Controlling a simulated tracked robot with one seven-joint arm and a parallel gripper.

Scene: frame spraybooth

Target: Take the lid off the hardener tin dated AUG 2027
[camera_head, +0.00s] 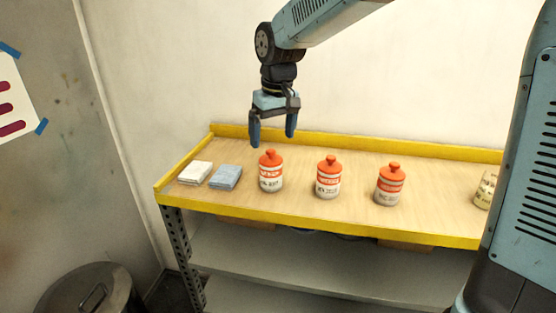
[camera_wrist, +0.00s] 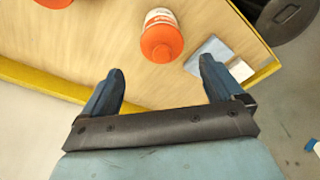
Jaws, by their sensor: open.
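Three white tins with orange lids and knobs stand upright in a row on the shelf top: a left tin (camera_head: 271,183), a middle tin (camera_head: 328,188) and a right tin (camera_head: 390,193). Their labels are too small to read, so I cannot tell which is dated AUG 2027. My gripper (camera_head: 272,141) is open and empty, pointing down above and close to the left tin. In the wrist view the left tin's orange lid (camera_wrist: 162,43) lies beyond my open fingertips (camera_wrist: 162,70), apart from them. All three lids are on.
A white cloth stack (camera_head: 195,172) and a blue-grey cloth stack (camera_head: 226,177) lie left of the tins. A pale container (camera_head: 485,190) stands at the right, partly hidden by my body. A raised yellow edge (camera_head: 330,228) borders the wooden top. A lidded bin (camera_head: 90,292) stands lower left.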

